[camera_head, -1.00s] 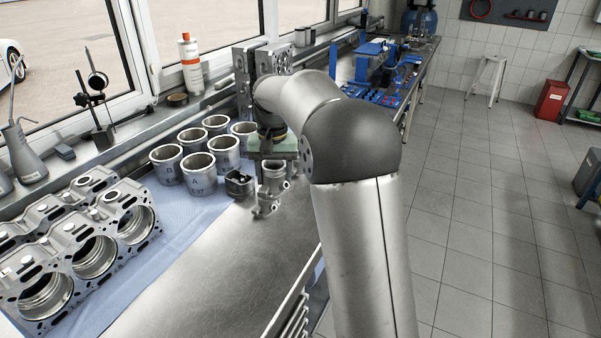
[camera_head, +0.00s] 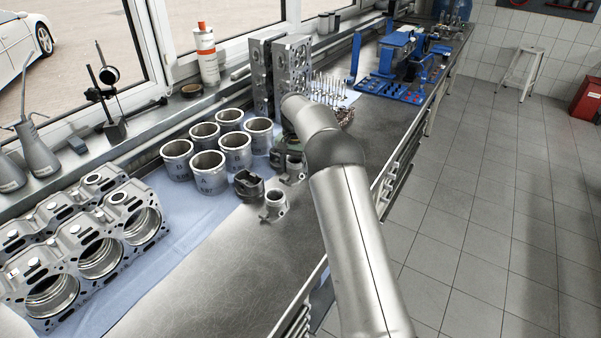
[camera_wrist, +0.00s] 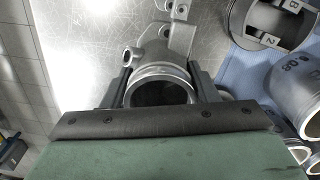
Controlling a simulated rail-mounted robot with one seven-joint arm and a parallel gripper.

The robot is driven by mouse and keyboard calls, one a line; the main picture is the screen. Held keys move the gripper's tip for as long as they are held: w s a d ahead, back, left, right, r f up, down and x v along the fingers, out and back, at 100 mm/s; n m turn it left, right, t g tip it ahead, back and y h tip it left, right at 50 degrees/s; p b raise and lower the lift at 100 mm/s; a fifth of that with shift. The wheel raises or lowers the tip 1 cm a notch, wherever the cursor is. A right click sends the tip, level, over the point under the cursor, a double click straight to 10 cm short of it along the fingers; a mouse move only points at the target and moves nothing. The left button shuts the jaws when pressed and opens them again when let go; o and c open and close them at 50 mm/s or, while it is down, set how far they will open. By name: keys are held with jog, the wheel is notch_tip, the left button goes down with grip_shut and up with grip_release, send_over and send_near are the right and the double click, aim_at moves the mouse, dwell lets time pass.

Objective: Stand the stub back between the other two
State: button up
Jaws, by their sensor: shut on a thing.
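My gripper (camera_wrist: 160,88) is shut on a grey metal stub (camera_wrist: 155,70), with one finger on each side of its round collar. The stub's open bore faces the wrist camera, and its flanged part points away from me over the steel bench. In the head view my gripper (camera_head: 286,150) is partly hidden by my arm, with the stub (camera_head: 292,170) below it. I cannot tell whether this stub touches the bench. Another stub (camera_head: 274,207) stands on the bench nearer the front, apart from the gripper. No third stub shows clearly.
A dark piston (camera_head: 249,187) stands left of the stubs. Several cylinder liners (camera_head: 209,171) stand on blue cloth behind it. The engine block (camera_head: 92,240) is at left. Upright cylinder heads (camera_head: 290,75) stand at the back. The front bench top (camera_head: 235,260) is clear.

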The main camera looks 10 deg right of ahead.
aim_at(296, 175)
jog(key=shift+w+d+f, duration=0.2)
jog(key=shift+w+f, duration=0.3)
jog(key=shift+f, duration=0.25)
notch_tip(296, 175, down, 3)
jog(key=shift+w+d+b, duration=0.1)
jog(key=shift+w+b, duration=0.05)
jog(key=shift+b, duration=0.95)
jog(key=shift+f, duration=0.1)
jog(key=shift+f, duration=0.5)
jog(key=o, duration=1.2)
